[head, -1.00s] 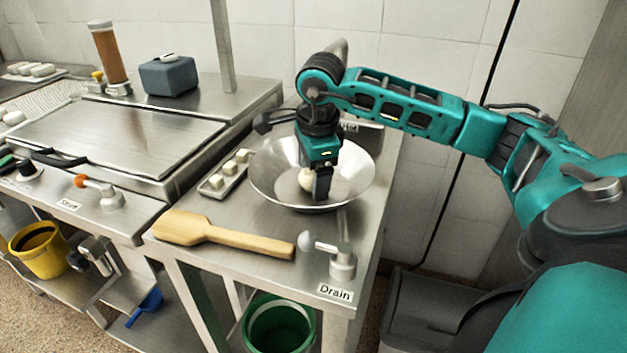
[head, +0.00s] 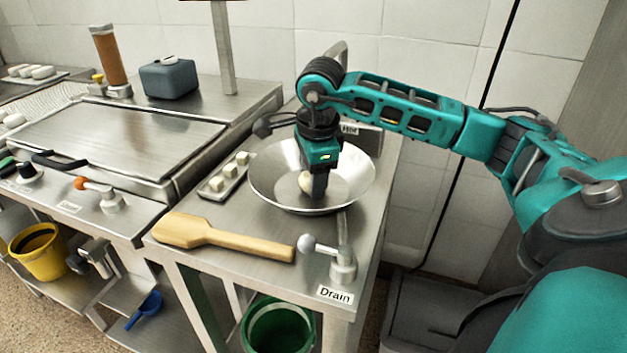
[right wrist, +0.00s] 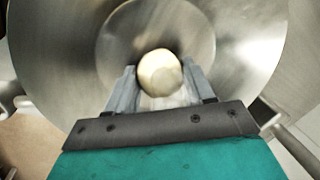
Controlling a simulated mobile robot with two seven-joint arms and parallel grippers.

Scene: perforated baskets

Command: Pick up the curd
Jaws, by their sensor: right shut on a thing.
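The curd (head: 306,181) is a pale, rounded lump inside the wide metal bowl (head: 262,180). My right gripper (head: 319,190) reaches down into the bowl from above and is shut on the curd. In the right wrist view, the curd (right wrist: 160,73) sits between the two grey fingers of the gripper (right wrist: 160,88), with the bowl (right wrist: 235,60) around and below it. In the head view the gripper hides part of the curd. I cannot tell whether the curd touches the bowl's bottom. My left gripper is not in view.
A small tray (head: 208,193) of white cubes stands left of the bowl. A wooden paddle (head: 225,236) lies in front, beside the drain lever (head: 342,262). A green bucket (head: 278,328) stands below. A large steel lid (head: 115,140) covers the counter at left.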

